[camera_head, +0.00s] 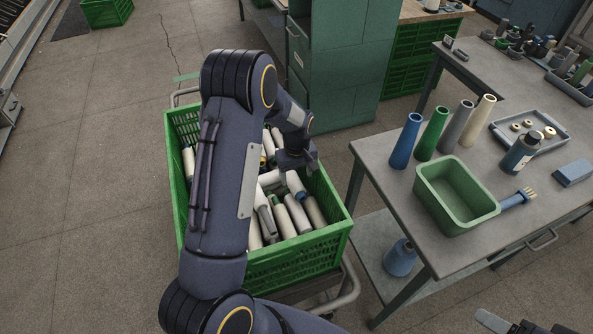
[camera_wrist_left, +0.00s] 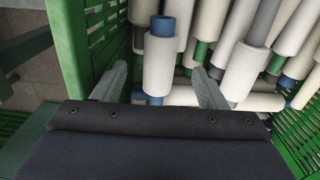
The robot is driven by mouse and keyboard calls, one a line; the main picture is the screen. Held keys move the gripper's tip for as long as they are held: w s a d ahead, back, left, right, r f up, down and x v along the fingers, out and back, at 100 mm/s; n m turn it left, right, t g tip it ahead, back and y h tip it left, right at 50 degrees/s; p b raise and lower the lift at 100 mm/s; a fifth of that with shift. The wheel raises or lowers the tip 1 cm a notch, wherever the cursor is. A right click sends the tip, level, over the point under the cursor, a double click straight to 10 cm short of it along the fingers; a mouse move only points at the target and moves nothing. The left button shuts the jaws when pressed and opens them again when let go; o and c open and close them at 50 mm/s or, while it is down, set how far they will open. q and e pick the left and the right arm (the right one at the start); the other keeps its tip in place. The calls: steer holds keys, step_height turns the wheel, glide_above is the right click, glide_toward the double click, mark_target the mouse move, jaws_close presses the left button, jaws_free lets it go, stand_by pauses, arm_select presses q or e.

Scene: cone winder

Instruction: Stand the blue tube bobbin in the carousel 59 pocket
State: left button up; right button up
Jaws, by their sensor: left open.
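My left gripper (camera_head: 292,160) reaches down into the green crate (camera_head: 300,262), its fingertips mostly hidden by the arm in the head view. In the left wrist view its two grey fingers (camera_wrist_left: 160,77) are apart. A bobbin with white yarn and a blue tube (camera_wrist_left: 163,26) lies between them in the picture; I cannot tell whether they touch it. Other blue tube ends show in the crate, one at the right (camera_wrist_left: 298,67). What looks like part of my right gripper (camera_head: 522,326) shows at the bottom edge, cut off. No carousel is in view.
Several bobbins with green, grey and white tubes lie crowded around the fingers. The crate wall (camera_wrist_left: 82,45) stands close on the left. A table (camera_head: 400,190) right of the crate bears several cones, a green bin (camera_head: 455,215) and a grey tray (camera_head: 505,118). A cabinet (camera_head: 335,70) stands behind.

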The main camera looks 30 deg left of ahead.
mark_target(297, 183)
arm_select(q)
step_height(297, 183, down, 5)
steer(key=shift+r+b, duration=0.1)
steer(key=shift+b, duration=0.95)
arm_select(e)
step_height(297, 183, down, 3)
steer(key=shift+r, duration=0.1)
arm_select(q)
steer(key=c, duration=1.1)
steer(key=shift+r+p, duration=0.85)
steer(key=shift+r, duration=0.8)
step_height(297, 183, up, 13)
steer(key=p, duration=0.6)
steer(key=shift+p, duration=0.35)
arm_select(e)
step_height(297, 183, up, 8)
steer(key=shift+r, duration=0.15)
arm_select(q)
steer(key=shift+f, duration=0.1)
